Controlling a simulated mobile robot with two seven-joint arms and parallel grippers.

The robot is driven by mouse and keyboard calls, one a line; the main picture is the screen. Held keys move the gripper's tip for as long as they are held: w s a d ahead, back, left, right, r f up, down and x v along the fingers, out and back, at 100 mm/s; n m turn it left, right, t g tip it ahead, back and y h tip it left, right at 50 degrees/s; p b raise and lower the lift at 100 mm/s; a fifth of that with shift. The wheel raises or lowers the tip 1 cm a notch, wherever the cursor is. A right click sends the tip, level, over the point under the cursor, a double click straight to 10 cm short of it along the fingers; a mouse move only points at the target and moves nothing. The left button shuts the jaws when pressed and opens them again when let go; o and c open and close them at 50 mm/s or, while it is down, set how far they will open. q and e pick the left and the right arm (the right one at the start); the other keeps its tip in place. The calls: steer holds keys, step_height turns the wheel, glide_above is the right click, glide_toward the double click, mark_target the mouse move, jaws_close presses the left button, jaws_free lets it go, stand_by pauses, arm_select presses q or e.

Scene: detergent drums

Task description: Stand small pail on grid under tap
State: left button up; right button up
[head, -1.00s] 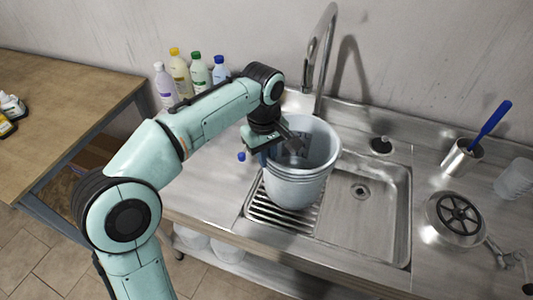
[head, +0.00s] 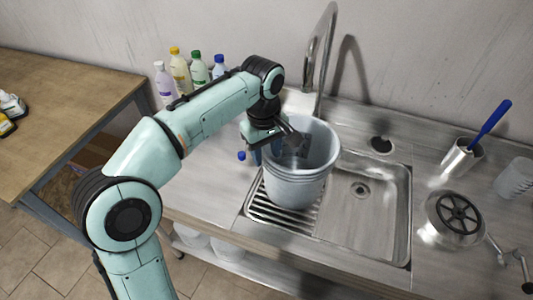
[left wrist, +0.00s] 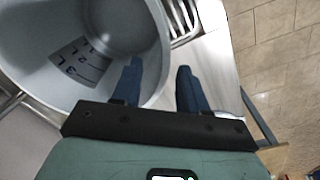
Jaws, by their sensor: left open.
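The small grey pail (head: 297,186) stands upright, by the look of it, on the slatted grid (head: 257,210) at the left of the sink, below and in front of the tall metal tap (head: 317,60). My left gripper (head: 277,152) is open at the pail's left rim. In the left wrist view my left gripper (left wrist: 158,82) has one blue finger over the inside of the pail (left wrist: 40,75) and the other outside its wall, with a gap between wall and outer finger. Volume marks show inside the pail. My right gripper is not in view.
Several bottles (head: 180,72) stand at the back left of the counter. A blue-handled brush in a metal cup (head: 461,157), a round drain-like fitting (head: 455,216) and a clear cup (head: 516,178) are on the right. The sink basin (head: 375,225) right of the grid is free.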

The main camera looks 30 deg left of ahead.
arm_select(q)
step_height(320, 180, up, 12)
steer(key=p, duration=0.3)
steer(key=shift+s+f, duration=0.15)
steer(key=shift+s, duration=0.05)
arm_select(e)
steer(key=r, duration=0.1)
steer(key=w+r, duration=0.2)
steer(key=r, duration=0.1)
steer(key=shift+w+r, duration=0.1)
arm_select(q)
steer(key=shift+a, duration=0.1)
